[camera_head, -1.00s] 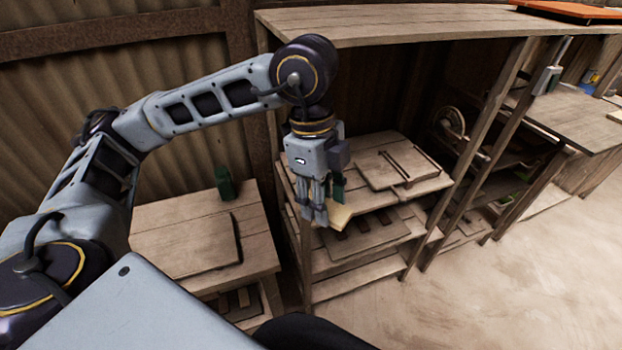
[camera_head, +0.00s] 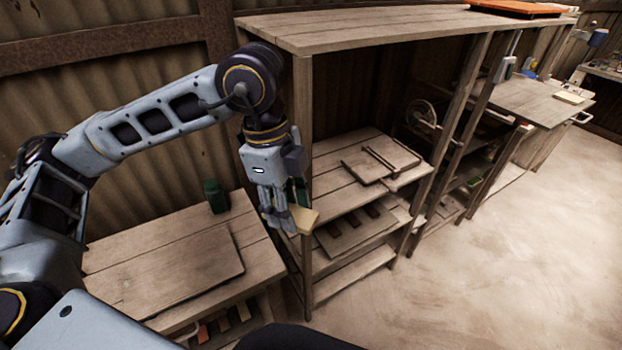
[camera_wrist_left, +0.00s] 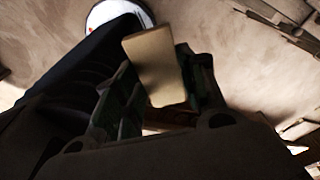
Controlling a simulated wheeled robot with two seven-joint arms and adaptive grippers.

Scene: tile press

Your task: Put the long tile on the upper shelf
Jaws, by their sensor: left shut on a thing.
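A pale tan long tile (camera_head: 301,220) sticks out from the fingers of my left gripper (camera_head: 283,215) in the head view. The gripper points down and is shut on the tile. In the left wrist view the tile (camera_wrist_left: 155,62) shows between the dark green finger pads of the left gripper (camera_wrist_left: 163,100). The tile is in front of the left end of the wooden shelf unit, by the edge of its upper shelf (camera_head: 335,180). I cannot tell whether the tile touches the shelf. My right gripper is not in view.
A board with thin bars (camera_head: 380,160) lies on the upper shelf. A lower shelf (camera_head: 355,270) is beneath. A low wooden table (camera_head: 130,262) with a green object (camera_head: 215,196) stands at left. A wooden top (camera_head: 400,24) spans above the shelves. Open floor (camera_head: 470,270) lies at right.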

